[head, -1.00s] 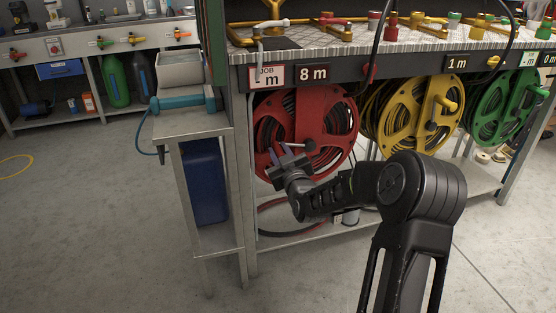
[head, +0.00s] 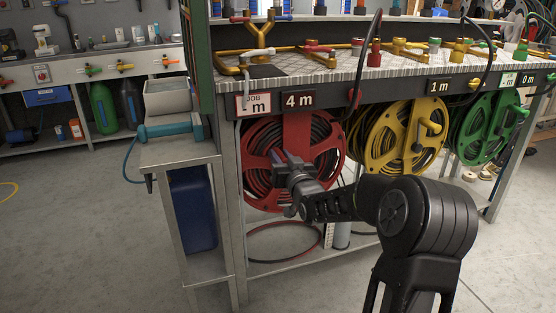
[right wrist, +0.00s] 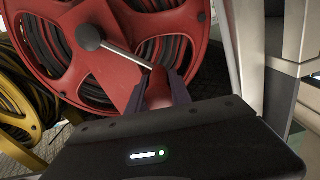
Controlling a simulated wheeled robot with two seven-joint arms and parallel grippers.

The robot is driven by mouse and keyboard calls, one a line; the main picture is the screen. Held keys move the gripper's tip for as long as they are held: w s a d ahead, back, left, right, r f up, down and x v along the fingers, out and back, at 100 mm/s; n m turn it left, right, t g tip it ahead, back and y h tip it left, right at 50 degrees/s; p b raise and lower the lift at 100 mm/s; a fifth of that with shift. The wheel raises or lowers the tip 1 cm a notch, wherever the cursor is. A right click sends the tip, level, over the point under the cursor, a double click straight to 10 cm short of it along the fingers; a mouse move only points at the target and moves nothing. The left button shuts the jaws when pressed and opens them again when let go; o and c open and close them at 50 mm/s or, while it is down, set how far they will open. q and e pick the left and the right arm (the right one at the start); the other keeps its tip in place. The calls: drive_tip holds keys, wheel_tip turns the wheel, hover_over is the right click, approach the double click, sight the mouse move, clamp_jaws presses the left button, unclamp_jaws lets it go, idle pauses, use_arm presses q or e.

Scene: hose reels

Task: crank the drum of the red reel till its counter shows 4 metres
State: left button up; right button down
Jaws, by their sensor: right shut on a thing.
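The red reel (head: 297,132) hangs under the bench, with dark hose wound on its drum. The counter (head: 299,100) above it reads 4 m. My right gripper (head: 281,161) is in front of the reel, close to the middle of its face. In the right wrist view its fingers are shut on the red crank handle (right wrist: 158,90). A metal crank rod (right wrist: 122,53) runs from that handle to a round grey knob on the red reel (right wrist: 112,78). My left gripper is not in view.
A job sign (head: 253,104) beside the counter is partly covered by a thin hose. The yellow reel (head: 408,135) and the green reel (head: 490,125) hang to the right. A grey side stand (head: 185,155) is close on the left.

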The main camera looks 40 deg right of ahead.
drive_tip(key=shift+d, duration=0.15)
drive_tip(key=c, duration=1.2)
unclamp_jaws()
drive_tip(key=shift+o, duration=0.2)
drive_tip(key=p+v, duration=0.1)
drive_tip(key=v, duration=0.7)
drive_tip(key=shift+p, duration=0.4)
